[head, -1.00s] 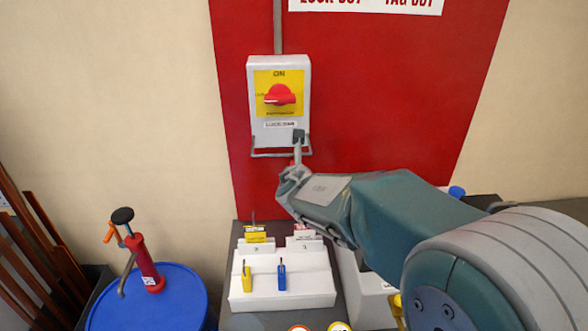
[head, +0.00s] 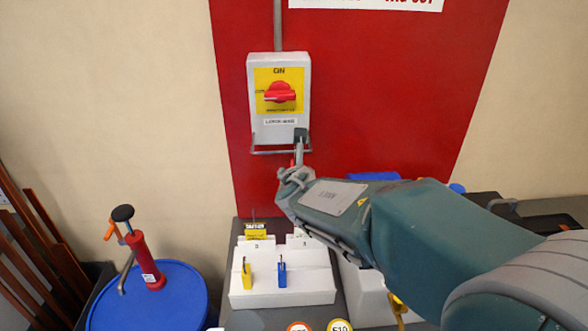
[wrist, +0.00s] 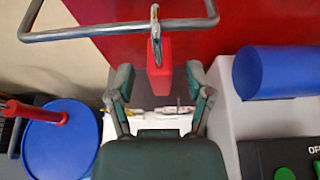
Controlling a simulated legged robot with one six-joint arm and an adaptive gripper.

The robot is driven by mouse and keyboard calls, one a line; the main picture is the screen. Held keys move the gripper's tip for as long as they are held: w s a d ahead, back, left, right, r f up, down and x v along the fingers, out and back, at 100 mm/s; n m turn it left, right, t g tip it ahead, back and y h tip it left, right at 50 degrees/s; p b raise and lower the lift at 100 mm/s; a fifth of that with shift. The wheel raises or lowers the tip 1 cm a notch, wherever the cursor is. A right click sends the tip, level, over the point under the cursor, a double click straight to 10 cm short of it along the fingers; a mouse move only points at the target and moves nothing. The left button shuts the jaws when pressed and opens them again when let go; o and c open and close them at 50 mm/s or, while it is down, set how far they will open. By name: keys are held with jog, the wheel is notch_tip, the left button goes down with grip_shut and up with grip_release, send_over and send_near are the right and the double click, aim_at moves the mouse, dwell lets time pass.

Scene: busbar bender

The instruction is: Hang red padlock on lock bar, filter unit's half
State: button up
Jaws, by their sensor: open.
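The lock bar (wrist: 90,30) is a grey wire loop crossing the top of the wrist view. In the head view it shows (head: 270,152) under the grey switch box. The red padlock (wrist: 160,64) is upright below the bar, right of its middle, and its grey shackle appears to loop around the bar. My gripper (wrist: 158,84) is open, with one finger on each side of the padlock's lower body and a visible gap each side. In the head view my gripper (head: 297,172) is just below the bar's right end, mostly hiding the padlock.
The switch box (head: 280,120) has a red knob (head: 279,92) on a yellow plate. Below, a white stand (head: 300,290) holds a yellow padlock (head: 246,275) and a blue padlock (head: 281,272). A blue drum (head: 150,300) with a red pump stands left. A blue cylinder (wrist: 275,72) is right of my gripper.

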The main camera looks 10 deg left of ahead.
jog(key=v, duration=0.8)
jog(key=s+d+m+g+h, duration=0.1)
jog(key=s+d+m+h, duration=0.2)
jog(key=d+m, duration=0.75)
jog(key=s+d+m+g+h, duration=0.2)
jog(key=s+d+m+h, duration=0.2)
jog(key=d+m, duration=0.65)
jog(key=s+d+f+m+g+y, duration=0.2)
jog(key=s+m, duration=0.5)
jog(key=m, duration=0.2)
jog(key=s+d+f+m+g+y, duration=0.1)
jog(key=s+f+m+g, duration=0.1)
jog(key=s+m, duration=0.6)
jog(key=shift+d+f+m+y, duration=0.35)
jog(key=shift+f+m+y, duration=0.05)
jog(key=shift+f, duration=0.1)
